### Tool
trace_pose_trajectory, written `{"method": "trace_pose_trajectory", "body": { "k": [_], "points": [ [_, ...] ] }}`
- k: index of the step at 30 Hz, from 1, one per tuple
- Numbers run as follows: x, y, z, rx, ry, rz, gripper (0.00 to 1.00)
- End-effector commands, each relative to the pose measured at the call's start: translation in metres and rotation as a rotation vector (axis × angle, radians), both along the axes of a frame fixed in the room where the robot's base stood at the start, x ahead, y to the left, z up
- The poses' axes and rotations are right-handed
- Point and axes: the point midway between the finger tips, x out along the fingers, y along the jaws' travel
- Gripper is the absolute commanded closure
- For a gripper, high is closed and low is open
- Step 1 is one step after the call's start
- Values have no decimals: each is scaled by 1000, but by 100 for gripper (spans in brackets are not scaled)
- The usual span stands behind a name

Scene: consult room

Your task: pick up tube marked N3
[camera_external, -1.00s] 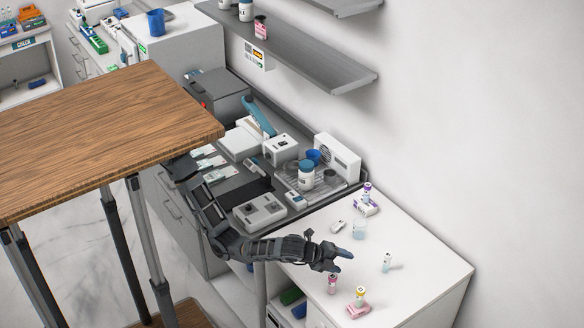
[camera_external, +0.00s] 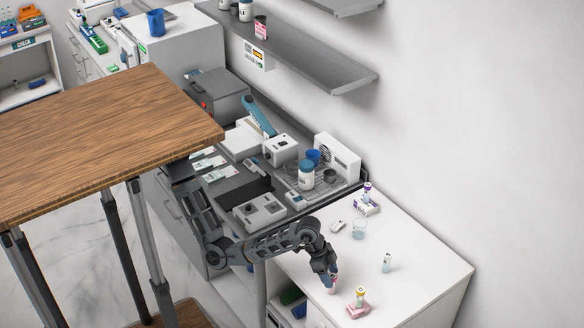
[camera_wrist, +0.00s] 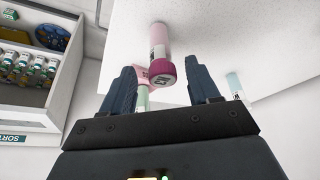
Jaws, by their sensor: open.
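A pink tube with a magenta cap (camera_wrist: 160,45) stands on the white counter; a mark on its cap is too unclear to read for certain. In the external view the pink tube (camera_external: 332,290) is mostly hidden by my gripper (camera_external: 327,276), which points down over it. In the wrist view my gripper (camera_wrist: 162,76) is open, and the capped end shows between and beyond its fingers, with no clear contact. A yellow-capped tube (camera_external: 360,297) stands in a pink holder (camera_external: 357,311) close to the right. A pale tube (camera_external: 387,262) stands farther right.
A purple-capped tube (camera_external: 366,192) stands on a holder (camera_external: 367,207) at the back, near a clear beaker (camera_external: 359,230) and a small white item (camera_external: 338,226). Lab devices fill the grey worktop to the left. The white counter's (camera_external: 430,262) right part is clear.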

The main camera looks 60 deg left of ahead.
Motion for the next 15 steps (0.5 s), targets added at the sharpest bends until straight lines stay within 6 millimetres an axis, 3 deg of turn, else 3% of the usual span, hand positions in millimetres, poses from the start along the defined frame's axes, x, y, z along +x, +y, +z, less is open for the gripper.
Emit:
{"method": "trace_pose_trajectory", "body": {
  "k": [6, 15],
  "points": [
    [7, -6, -26, 2, 0, -1, 39],
    [9, -8, -31, 1, -1, -1, 39]
  ]
}}
